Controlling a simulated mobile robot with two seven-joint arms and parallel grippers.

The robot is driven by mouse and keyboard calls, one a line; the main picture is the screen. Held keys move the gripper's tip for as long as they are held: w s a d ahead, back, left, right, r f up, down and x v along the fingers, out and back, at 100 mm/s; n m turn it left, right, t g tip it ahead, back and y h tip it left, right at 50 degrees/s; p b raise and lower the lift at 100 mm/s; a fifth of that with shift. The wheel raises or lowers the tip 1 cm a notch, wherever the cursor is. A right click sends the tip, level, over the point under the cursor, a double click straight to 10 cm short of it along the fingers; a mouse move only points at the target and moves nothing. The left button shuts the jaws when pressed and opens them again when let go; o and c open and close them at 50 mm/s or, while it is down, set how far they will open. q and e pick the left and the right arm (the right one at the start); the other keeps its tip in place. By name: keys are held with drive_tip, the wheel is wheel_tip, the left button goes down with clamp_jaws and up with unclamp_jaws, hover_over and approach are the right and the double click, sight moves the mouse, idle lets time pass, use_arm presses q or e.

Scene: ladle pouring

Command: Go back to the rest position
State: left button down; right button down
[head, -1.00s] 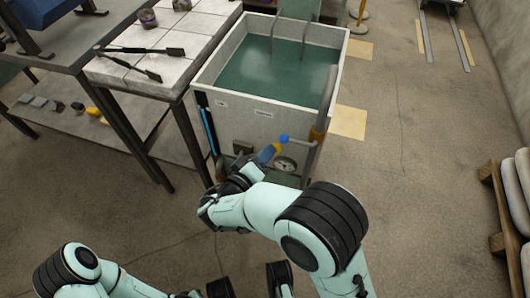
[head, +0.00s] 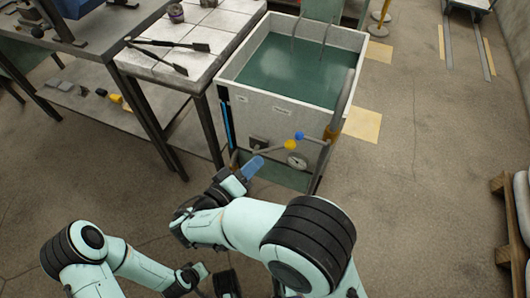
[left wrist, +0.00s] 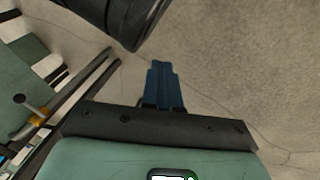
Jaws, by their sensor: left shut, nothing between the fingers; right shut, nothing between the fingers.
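My right gripper (head: 253,166) is shut and empty. Its blue fingers point up and right, in front of the lower front of the tank in the head view. The right arm is folded across the lower middle of the picture. My left arm is low at the left in the head view, its gripper hard to make out there. My left gripper's blue fingers (left wrist: 162,85) show in the left wrist view, shut and empty, above the floor.
A tank (head: 263,113) of green liquid has a lever with yellow and blue knobs (head: 299,136) and a gauge on its front. A tiled table (head: 172,58) with dark tools stands at its left. A pallet (head: 503,215) is at the right edge. Floor between is clear.

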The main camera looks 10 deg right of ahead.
drive_tip(key=shift+s+a+r, duration=0.15)
drive_tip(key=shift+s+a, duration=0.3)
idle(0.3)
